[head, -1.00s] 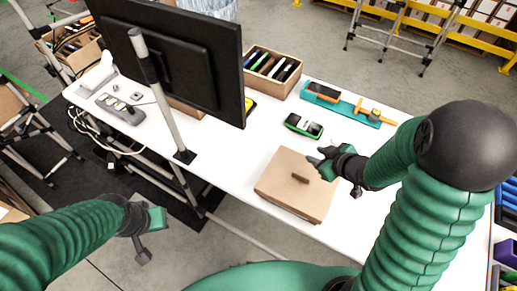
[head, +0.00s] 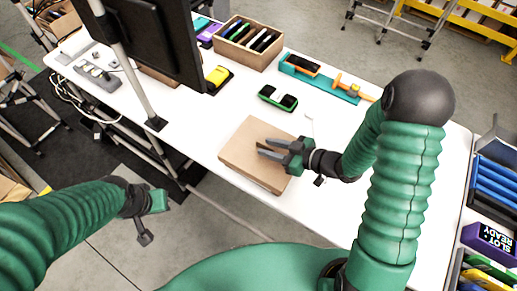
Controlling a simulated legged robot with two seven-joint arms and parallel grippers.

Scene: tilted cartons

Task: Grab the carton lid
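The brown carton with its flat lid (head: 240,158) lies near the front edge of the white table in the head view. My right gripper (head: 263,147) is over the lid's right part, its two grey fingers pointing left with a gap between them. It is open. The lid's small dark handle is not clearly visible now; the fingers cover that area. I cannot tell whether the fingers touch the lid. My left gripper (head: 150,220) hangs in front of the table, away from the carton, and its finger opening does not show clearly.
A green and black device (head: 278,98) lies behind the carton. A teal tray (head: 318,80) with tools and an open box (head: 248,43) of dark items stand farther back. A monitor (head: 160,40) rises at left. Blue bins (head: 500,180) stand at right. The table right of my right arm is clear.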

